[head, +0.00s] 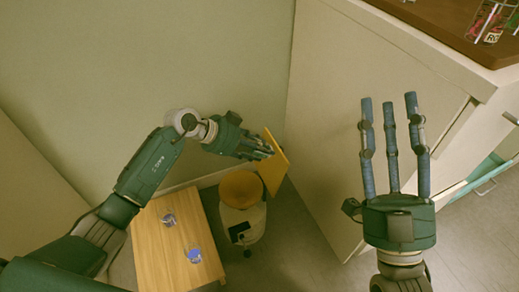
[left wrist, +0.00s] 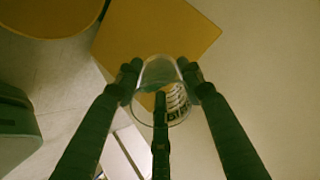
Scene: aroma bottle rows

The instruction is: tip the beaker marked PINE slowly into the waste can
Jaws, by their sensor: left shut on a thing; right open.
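My left gripper (head: 262,150) reaches out beside a yellow-orange square panel (head: 273,168). In the left wrist view its fingers are shut around a clear glass beaker (left wrist: 160,70). Dark lettering shows on the beaker's side, partly behind a finger, and I cannot read it fully. I cannot make out the beaker in the head view. A white rounded body with an orange round top (head: 241,188) stands just below and left of the panel. It may be the waste can, but I cannot tell. My right gripper (head: 389,102) is open and empty, fingers spread.
A white cabinet (head: 325,110) stands to the right. A brown counter (head: 440,22) with a rack is at top right.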

